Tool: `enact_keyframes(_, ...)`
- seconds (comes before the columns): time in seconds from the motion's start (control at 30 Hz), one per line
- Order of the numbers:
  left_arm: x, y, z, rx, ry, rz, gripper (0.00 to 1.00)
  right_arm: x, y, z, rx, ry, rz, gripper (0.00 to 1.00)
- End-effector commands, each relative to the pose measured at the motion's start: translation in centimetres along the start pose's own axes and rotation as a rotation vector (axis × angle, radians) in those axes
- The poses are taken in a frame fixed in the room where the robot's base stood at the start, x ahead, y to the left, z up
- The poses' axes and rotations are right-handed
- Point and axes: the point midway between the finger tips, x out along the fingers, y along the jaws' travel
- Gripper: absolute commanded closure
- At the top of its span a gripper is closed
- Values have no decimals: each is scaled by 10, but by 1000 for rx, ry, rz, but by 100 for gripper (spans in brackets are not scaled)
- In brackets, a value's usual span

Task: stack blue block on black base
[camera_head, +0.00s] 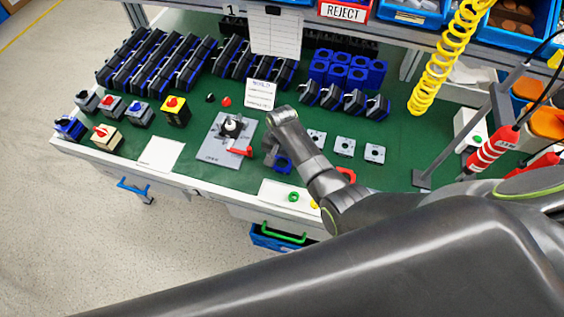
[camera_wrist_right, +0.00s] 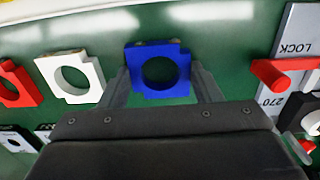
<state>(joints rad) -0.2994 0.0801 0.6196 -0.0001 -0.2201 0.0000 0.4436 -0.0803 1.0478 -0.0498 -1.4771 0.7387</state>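The blue block (camera_head: 283,163), a square piece with a round hole, is at the table's front half; it also shows in the right wrist view (camera_wrist_right: 133,62). My right gripper (camera_head: 274,156) is at the block, its fingers on either side of it in the wrist view (camera_wrist_right: 158,78). I cannot tell whether the fingers press on it. The block looks level with the pieces beside it. The black base (camera_head: 231,130) is on a grey plate (camera_head: 216,154) left of the gripper, with a light round part on top. My left gripper is out of view.
A red handle (camera_head: 240,151) sticks out from the plate toward the gripper. White square pieces (camera_head: 345,146) lie to the right, and a white one (camera_wrist_right: 49,70) lies beside the block. Switch boxes (camera_head: 176,110) stand left; racks of dark-blue parts (camera_head: 155,62) stand behind.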

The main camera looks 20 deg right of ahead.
Motion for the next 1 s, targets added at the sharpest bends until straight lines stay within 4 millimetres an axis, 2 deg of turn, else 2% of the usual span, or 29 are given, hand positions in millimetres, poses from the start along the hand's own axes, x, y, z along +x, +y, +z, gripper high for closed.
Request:
enact_keyframes(0.1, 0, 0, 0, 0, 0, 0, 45, 0, 0, 0, 0, 0, 0, 65)
enact_keyframes(0.3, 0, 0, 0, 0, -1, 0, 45, -1, 0, 0, 0, 0, 0, 65)
enact_keyframes(0.43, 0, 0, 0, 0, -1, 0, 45, -8, 0, 0, 0, 2, -2, 65)
enact_keyframes(1.0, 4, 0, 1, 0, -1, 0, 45, -93, -1, 0, 0, 3, -2, 65)
